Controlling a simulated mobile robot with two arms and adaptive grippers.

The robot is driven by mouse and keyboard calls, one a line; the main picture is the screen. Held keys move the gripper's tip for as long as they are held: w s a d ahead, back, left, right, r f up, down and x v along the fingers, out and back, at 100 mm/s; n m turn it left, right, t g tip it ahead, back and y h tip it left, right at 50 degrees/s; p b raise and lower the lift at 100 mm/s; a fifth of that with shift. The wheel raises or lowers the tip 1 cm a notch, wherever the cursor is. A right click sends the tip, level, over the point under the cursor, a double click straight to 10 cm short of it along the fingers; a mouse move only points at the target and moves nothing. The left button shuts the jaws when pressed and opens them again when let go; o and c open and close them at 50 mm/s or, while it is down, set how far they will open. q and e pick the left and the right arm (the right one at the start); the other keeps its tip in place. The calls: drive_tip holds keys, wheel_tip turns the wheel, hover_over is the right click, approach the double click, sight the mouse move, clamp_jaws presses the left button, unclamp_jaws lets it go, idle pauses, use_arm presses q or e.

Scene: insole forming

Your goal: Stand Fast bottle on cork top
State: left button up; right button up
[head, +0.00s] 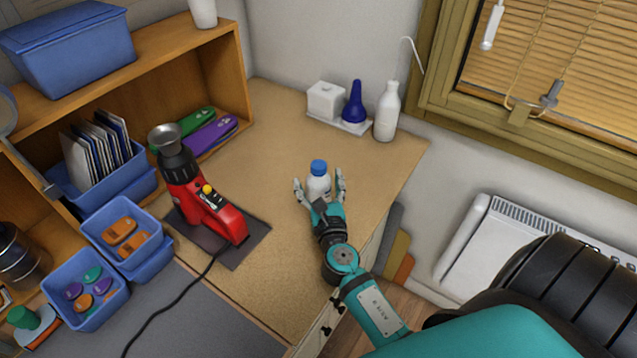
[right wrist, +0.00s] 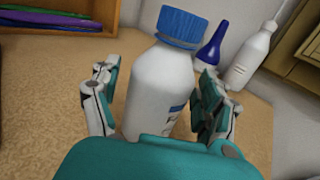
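A white bottle with a blue cap (head: 319,184) is upright over the cork top (head: 283,275), near its right side. In the right wrist view the bottle (right wrist: 160,88) fills the middle, with part of a dark label letter showing. My right gripper (head: 320,187) is around the bottle, one finger on each side. The fingers are open, with a visible gap on the left side. The bottle's base is hidden behind my palm, so I cannot see its contact with the cork. My left gripper is not in view.
A red heat tool (head: 222,215) on a dark mat stands left of the bottle. Blue bins (head: 86,312) stand left. Cork around the gripper is clear.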

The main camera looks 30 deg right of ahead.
drive_tip(key=shift+r, duration=0.1)
drive_tip(key=shift+s+r, duration=0.1)
drive_tip(key=shift+r, duration=0.05)
drive_tip(key=b+v, duration=0.3)
drive_tip(key=v, duration=0.7)
drive_tip(key=shift+s+a, duration=0.15)
drive_tip(key=shift+s, duration=0.2)
drive_tip(key=shift+s+a, duration=0.25)
drive_tip(key=shift+s, duration=0.3)
